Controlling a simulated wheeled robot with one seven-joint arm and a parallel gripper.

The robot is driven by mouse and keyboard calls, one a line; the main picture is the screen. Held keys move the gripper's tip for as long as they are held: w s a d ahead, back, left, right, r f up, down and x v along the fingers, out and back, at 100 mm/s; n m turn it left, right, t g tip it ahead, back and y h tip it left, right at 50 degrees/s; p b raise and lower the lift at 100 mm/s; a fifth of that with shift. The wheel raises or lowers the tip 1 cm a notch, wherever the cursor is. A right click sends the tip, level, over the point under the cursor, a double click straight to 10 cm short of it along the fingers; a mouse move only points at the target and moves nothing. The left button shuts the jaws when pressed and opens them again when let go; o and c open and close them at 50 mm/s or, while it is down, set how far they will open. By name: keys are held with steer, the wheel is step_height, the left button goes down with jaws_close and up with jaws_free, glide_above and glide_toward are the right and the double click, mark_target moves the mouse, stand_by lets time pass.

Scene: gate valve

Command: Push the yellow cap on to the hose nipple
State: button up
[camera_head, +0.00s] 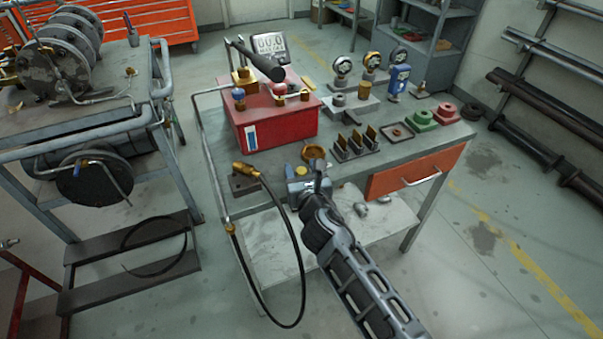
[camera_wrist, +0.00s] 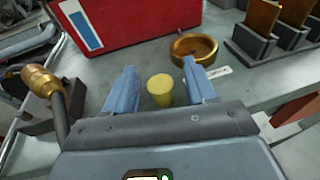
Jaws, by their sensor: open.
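The yellow cap (camera_wrist: 160,90) shows between my two blue fingers in the wrist view, with a gap on each side. It also shows as a small yellow spot (camera_head: 300,171) by my gripper in the head view. My gripper (camera_wrist: 160,66) is open over the bench, and its fingers also show in the head view (camera_head: 297,178). I cannot tell how far the fingertips are above the bench. The hose nipple looks to be the brass end (camera_head: 246,169) of the black hose, resting on a dark block. It lies left of my gripper, also in the wrist view (camera_wrist: 42,82).
A brass ring dish (camera_wrist: 193,47) stands just beyond the cap. Behind are a red box (camera_head: 272,125) and a dark rack with brass plates (camera_head: 355,145). The black hose (camera_head: 300,265) loops off the bench's front edge.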

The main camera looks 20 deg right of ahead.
jaws_close()
stand_by(0.5)
steer(key=shift+r, duration=0.1)
